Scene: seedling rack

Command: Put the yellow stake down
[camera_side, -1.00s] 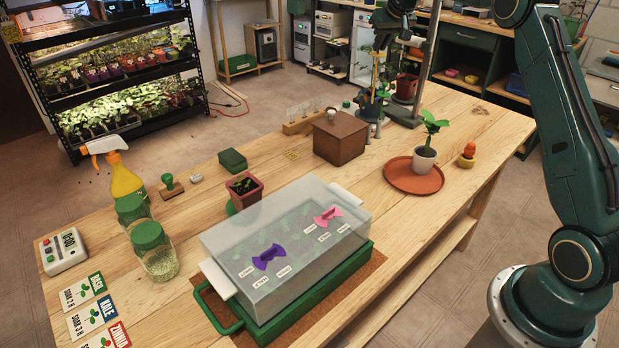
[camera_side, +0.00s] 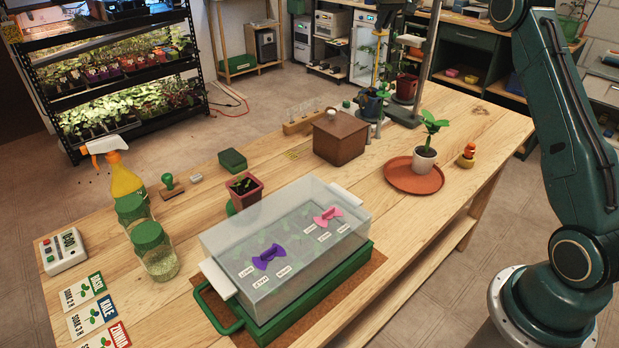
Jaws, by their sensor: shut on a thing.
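The yellow stake (camera_side: 376,76) is upright at the far end of the bench, above the blue pot (camera_side: 371,103). Whether its lower end touches the soil in the pot is too small to tell. My gripper (camera_side: 387,40) is at the top of the view, small and dark, shut on the upper part of the stake. Its fingertips are hard to make out.
A red pot (camera_side: 407,87) and a tall grey post (camera_side: 431,45) stand close to the right of the blue pot. A brown box (camera_side: 340,138) is in front. A white potted plant on a terracotta saucer (camera_side: 402,182) and a clear-lidded tray (camera_side: 290,245) are nearer.

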